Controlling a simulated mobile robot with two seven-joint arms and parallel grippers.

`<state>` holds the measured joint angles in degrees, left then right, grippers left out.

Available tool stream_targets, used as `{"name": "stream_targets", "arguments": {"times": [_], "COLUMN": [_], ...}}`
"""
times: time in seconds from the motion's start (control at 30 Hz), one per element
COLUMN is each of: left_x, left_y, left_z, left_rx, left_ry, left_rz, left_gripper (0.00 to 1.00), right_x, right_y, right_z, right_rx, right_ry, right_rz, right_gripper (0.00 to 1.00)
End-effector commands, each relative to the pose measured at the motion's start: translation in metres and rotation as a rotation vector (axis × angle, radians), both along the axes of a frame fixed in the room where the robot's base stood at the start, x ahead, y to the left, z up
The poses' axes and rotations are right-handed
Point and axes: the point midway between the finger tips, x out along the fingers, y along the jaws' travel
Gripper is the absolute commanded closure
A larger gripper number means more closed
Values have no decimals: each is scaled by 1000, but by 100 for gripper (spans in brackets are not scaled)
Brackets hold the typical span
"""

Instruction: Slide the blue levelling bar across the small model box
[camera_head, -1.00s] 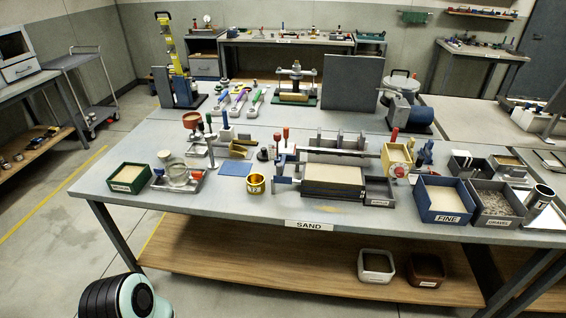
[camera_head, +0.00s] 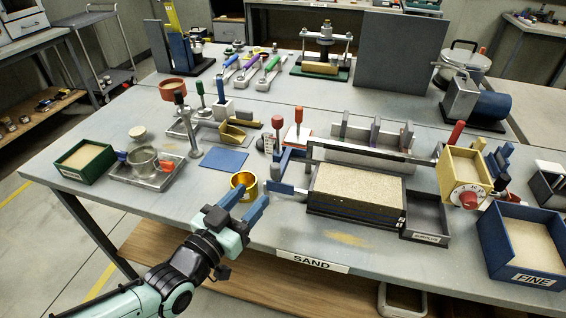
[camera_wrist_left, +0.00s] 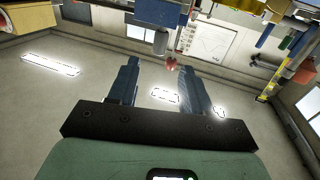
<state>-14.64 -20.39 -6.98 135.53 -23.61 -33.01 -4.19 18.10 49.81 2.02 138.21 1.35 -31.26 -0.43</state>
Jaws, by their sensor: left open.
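The small model box (camera_head: 355,198), dark-walled and filled with pale sand, sits near the table's front edge in the head view. A blue piece (camera_head: 280,187) at its left end appears to be part of the levelling bar; where the bar begins and ends is unclear. My left gripper (camera_head: 253,196) is open and empty, left of and in front of that blue piece, apart from it. Its fingers overlap the lower edge of a gold cup (camera_head: 243,182) in the picture; contact cannot be told. The left wrist view shows the open jaws (camera_wrist_left: 157,68) with nothing between them.
A grey tray (camera_head: 427,216) adjoins the box's right end. A dark rail (camera_head: 370,153) spans behind the sand. A yellow hopper with a red knob (camera_head: 464,177) and a blue FINE bin (camera_head: 523,245) stand right.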

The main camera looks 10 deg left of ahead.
Motion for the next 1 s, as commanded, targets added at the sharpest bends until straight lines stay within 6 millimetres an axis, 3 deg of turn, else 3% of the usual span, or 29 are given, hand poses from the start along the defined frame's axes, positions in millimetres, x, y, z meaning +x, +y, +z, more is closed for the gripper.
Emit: {"name": "stream_targets", "arguments": {"times": [0.5,0.7,1.0], "left_x": [97,114,116], "left_y": [-30,-35,-36], "left_z": [-2,-1,-1], "left_rx": [-1,-1,-1], "left_ry": [4,3,3], "left_rz": [0,0,1], "left_gripper": [51,51,51], "right_x": [4,5,5], "right_y": [-2,-2,-2], "right_z": [-3,-3,-3], "right_rx": [-6,-6,-6], "right_ry": [-11,-12,-13], "right_rz": [-5,-5,-5], "right_gripper": [57,57,57]}}
